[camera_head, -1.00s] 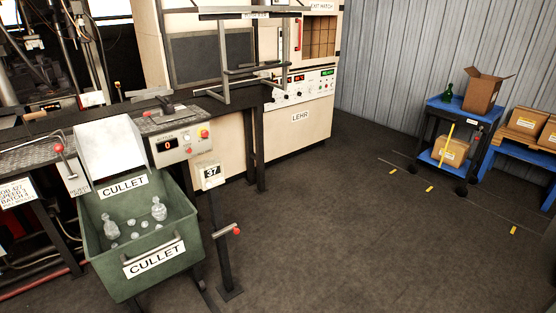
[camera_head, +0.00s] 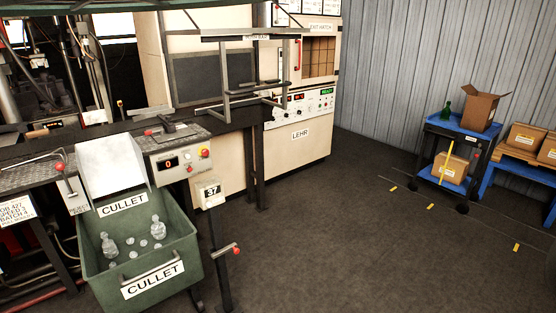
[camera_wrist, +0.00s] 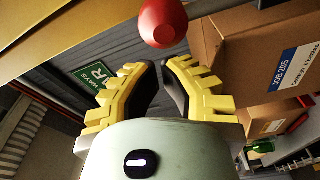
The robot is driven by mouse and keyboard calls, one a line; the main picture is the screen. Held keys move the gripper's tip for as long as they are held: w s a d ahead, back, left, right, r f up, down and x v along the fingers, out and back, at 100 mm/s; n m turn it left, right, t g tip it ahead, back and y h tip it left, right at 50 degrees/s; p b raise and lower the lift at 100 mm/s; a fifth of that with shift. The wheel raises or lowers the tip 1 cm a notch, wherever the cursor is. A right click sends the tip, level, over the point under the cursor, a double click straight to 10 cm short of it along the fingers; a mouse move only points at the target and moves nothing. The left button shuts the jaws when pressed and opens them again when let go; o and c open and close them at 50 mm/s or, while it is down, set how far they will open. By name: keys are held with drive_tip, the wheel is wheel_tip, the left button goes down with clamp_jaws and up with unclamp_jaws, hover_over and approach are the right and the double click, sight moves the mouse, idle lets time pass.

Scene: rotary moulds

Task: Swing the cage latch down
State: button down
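A round red knob (camera_wrist: 163,22) is at the top of the wrist view, just beyond the fingertips. It may belong to the cage latch, but its lever and mount are out of view. My gripper (camera_wrist: 161,64) has two yellow fingers with black inner pads. They are apart, with a narrow empty gap between the tips. I see no clear contact with the knob. My gripper does not show in the head view. No part there can be made out for certain as the cage latch.
In the wrist view, a cardboard box (camera_wrist: 255,45) fills the right and a green bottle (camera_wrist: 262,147) lies below it. In the head view, a green cullet bin (camera_head: 190,250) and a post with a red-knobbed lever (camera_head: 235,250) stand at front left.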

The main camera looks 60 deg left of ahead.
drive_tip(key=shift+s+f, duration=0.15)
drive_tip(key=shift+s, duration=0.55)
drive_tip(key=shift+s, duration=0.1)
drive_tip(key=shift+s+m, duration=0.2)
drive_tip(key=shift+m, duration=0.2)
drive_tip(key=shift+s+b, duration=0.2)
drive_tip(key=shift+b, duration=0.15)
drive_tip(key=shift+s+m+b, duration=0.95)
drive_tip(key=shift+s+m, duration=0.15)
drive_tip(key=shift+m, duration=0.1)
drive_tip(key=shift+s+d+b, duration=0.1)
drive_tip(key=shift+s+b, duration=0.3)
drive_tip(key=shift+s, duration=1)
